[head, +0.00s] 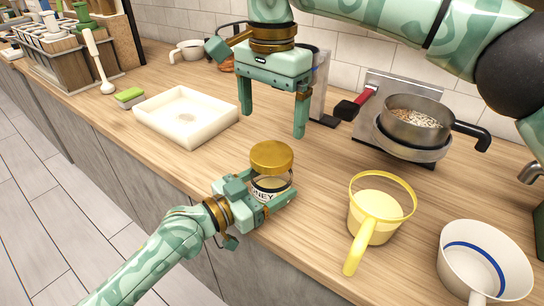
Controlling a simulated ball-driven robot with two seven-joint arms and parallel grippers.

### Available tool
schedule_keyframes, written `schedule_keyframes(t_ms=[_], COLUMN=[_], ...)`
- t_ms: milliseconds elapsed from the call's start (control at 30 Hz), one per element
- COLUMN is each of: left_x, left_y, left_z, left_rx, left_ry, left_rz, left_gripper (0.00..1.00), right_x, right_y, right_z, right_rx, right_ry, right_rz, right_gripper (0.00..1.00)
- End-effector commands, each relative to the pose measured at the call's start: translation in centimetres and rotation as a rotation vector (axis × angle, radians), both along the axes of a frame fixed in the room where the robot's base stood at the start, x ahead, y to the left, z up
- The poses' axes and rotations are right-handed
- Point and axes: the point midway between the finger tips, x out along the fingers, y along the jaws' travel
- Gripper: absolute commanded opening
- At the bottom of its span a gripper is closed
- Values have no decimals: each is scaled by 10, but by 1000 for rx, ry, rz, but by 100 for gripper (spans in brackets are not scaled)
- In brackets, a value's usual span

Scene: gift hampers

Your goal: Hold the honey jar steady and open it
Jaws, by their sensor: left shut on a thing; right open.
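The honey jar (267,184) stands upright near the counter's front edge, with a gold lid (271,157) on top. My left gripper (280,196) comes in from the lower left and is shut around the jar's body below the lid. The gripper hides the lower part of the jar. My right gripper (272,118) points down above and behind the lid, with its two fingers wide apart and nothing between them.
A yellow strainer-like pitcher (374,222) and a white pot with a blue band (470,260) stand right of the jar. A pan (414,122) sits on a burner behind. A white tray (185,112) lies to the left. Bare counter lies between tray and jar.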

Motion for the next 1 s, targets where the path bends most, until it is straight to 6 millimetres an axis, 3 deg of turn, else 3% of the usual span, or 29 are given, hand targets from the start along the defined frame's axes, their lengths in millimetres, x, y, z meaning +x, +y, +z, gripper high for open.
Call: schedule_keyframes(t_ms=[167,1000], left_x=[0,0], left_y=[0,0], left_z=[-1,-1], left_rx=[2,2], left_ry=[1,2], left_rz=[0,1], left_gripper=[10,10], right_x=[0,1], right_y=[0,-1], right_z=[0,1], right_rx=[-1,-12], right_ry=[3,16], right_rz=[-350,-3101], right_gripper=[92,92])
